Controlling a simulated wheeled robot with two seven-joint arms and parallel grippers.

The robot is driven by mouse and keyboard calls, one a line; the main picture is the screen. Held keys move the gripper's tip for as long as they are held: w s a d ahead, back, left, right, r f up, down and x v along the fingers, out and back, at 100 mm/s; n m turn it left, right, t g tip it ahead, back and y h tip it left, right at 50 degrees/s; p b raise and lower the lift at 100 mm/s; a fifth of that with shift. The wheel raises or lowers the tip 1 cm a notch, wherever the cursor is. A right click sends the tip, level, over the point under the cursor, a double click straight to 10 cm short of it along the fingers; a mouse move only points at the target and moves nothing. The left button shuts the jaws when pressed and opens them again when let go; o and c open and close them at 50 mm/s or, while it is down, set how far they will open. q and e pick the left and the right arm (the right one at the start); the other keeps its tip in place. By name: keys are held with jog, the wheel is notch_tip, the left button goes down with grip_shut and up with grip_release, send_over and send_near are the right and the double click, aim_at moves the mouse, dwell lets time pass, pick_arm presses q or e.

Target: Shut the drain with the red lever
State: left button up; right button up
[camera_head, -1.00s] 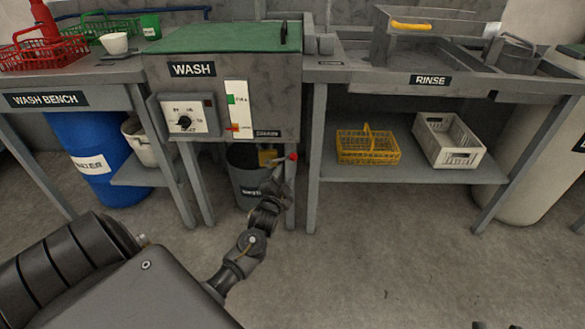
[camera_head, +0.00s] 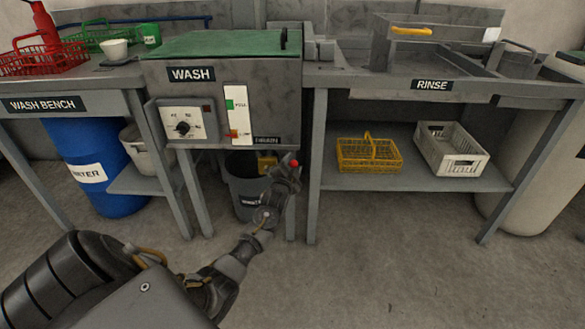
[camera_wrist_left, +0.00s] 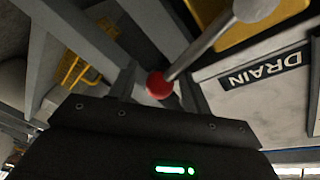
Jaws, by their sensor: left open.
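The drain lever has a red ball knob (camera_head: 294,163) below the front right of the wash tank (camera_head: 225,75). In the left wrist view the red knob (camera_wrist_left: 159,85) ends a grey rod (camera_wrist_left: 210,45), beside a plate reading DRAIN (camera_wrist_left: 265,70). My left gripper (camera_head: 288,170) is at the knob, under the tank's right corner. In the left wrist view its open fingers (camera_wrist_left: 158,90) stand on both sides of the knob; whether they touch it I cannot tell. In the head view the gripper hides most of the rod. My right gripper is not in view.
A grey bucket (camera_head: 240,185) stands under the tank, close to my left gripper. A table leg (camera_head: 316,190) rises just right of it. A yellow basket (camera_head: 368,155) and a white crate (camera_head: 450,150) sit on the rinse shelf. The floor in front is clear.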

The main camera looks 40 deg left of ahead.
pick_arm(q)
grip_shut()
jog(key=shift+w, duration=0.1)
dwell(0.3)
